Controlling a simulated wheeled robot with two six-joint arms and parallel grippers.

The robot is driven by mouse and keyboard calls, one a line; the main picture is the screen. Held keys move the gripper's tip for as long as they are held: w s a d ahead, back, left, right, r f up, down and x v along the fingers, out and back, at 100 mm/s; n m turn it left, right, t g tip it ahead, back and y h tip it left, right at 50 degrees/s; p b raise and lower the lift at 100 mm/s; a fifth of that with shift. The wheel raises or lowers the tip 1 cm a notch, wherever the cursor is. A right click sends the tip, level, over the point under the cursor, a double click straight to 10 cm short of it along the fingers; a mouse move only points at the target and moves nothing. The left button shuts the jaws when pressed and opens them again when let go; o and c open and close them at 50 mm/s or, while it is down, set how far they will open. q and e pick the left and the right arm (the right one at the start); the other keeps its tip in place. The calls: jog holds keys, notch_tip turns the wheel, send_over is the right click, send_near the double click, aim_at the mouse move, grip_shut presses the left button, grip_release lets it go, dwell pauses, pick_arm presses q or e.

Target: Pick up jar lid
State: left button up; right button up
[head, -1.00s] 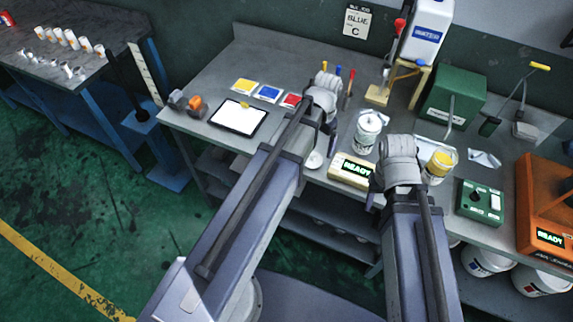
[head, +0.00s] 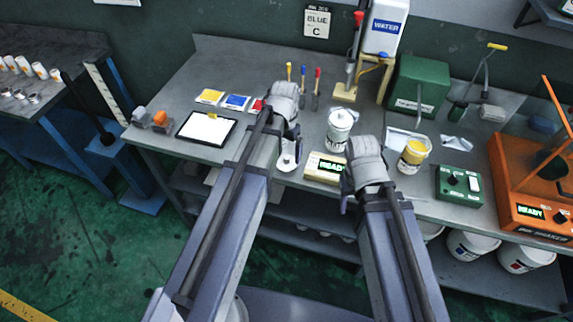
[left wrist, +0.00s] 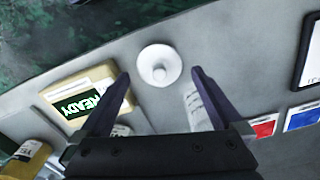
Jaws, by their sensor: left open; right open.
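The jar lid, a white disc with a small raised knob, lies on the grey bench near its front edge. It is in the left wrist view (left wrist: 160,65), ahead of and between my open fingers. In the head view it shows partly (head: 287,162) below my left wrist. My left gripper (left wrist: 159,76) is open and empty; its fingertips flank the lid's lower side in the left wrist view, and their height above the bench is unclear. My right gripper (head: 350,196) hangs at the bench's front edge, its fingers mostly hidden by its wrist.
A READY box (head: 325,168) stands close beside the lid. Behind are a white can (head: 339,128) and a yellow-topped tub (head: 414,155). A tablet (head: 207,128) and colour cards (head: 237,102) lie left. An orange shaker (head: 520,185) stands right.

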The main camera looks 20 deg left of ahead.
aim_at(286, 158)
pick_arm(q)
jog(key=f+b, duration=0.3)
jog(key=f, duration=0.1)
jog(key=shift+w+d+f+b, duration=0.2)
jog(key=shift+f+b, duration=0.1)
jog(key=shift+b, duration=0.1)
jog(key=shift+r, duration=0.1)
jog(key=shift+c, duration=0.4)
jog(key=c, duration=1)
jog(key=shift+r, duration=0.1)
notch_tip(286, 158, up, 10)
jog(key=p, duration=1)
